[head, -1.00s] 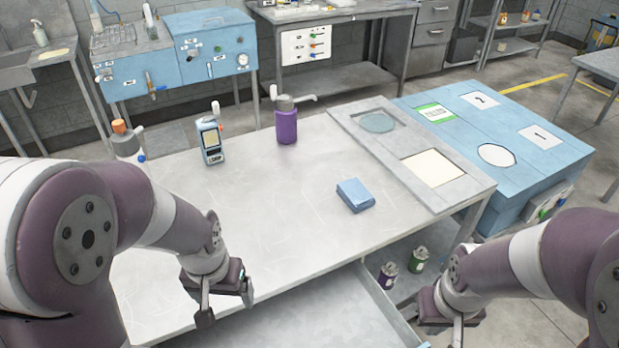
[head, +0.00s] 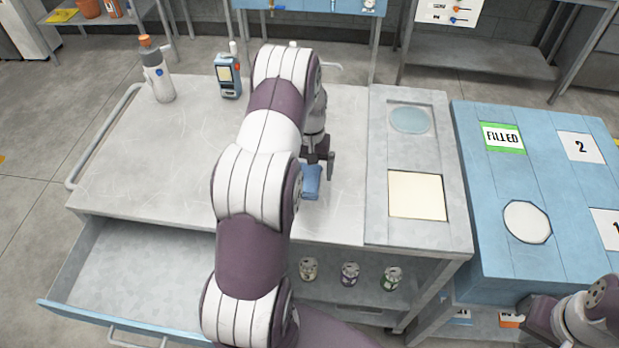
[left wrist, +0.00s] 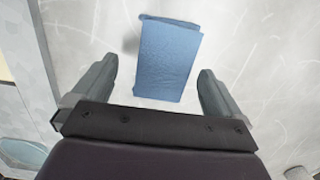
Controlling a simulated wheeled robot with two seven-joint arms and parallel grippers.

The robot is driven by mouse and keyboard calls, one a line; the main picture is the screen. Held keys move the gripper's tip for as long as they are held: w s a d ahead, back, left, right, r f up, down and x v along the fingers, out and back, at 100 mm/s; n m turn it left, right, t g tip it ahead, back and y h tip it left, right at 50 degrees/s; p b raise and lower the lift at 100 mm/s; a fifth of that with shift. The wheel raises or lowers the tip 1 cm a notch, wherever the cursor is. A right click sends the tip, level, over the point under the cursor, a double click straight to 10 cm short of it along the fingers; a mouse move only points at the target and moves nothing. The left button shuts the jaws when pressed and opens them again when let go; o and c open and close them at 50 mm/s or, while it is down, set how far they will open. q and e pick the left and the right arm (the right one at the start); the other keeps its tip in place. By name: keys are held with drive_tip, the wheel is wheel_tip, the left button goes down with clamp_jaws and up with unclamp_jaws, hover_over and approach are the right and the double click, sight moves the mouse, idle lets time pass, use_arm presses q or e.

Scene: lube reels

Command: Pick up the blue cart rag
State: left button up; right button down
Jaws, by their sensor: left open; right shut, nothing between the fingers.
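The blue cart rag (head: 311,182) is a folded blue cloth lying on the cart's grey top. In the head view my left arm partly hides it. The rag also shows in the left wrist view (left wrist: 167,58), lying between and just beyond the open fingers. My left gripper (head: 318,168) is open and empty, close over the rag; in the left wrist view its fingers (left wrist: 158,90) stand on either side of the rag's near end, apart from it. My right gripper (head: 535,318) is only partly in view at the lower right, away from the cart top, shut and empty.
A white bottle with an orange cap (head: 158,72) and a handheld meter (head: 228,76) stand at the back of the cart. A panel with a round disc and cream pad (head: 417,194) lies right. An open drawer (head: 130,270) juts out in front; several cans (head: 350,274) sit below.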

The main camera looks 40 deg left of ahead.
use_arm(q)
drive_tip(key=shift+s+a+f, duration=0.2)
drive_tip(key=shift+f, duration=0.45)
drive_tip(key=shift+s+a+f, duration=0.2)
drive_tip(key=shift+f, duration=0.4)
drive_tip(key=shift+w+d, duration=0.15)
drive_tip(key=shift+d, duration=0.2)
drive_tip(key=shift+c, duration=1.2)
drive_tip(key=shift+r, duration=0.1)
drive_tip(key=c, duration=0.9)
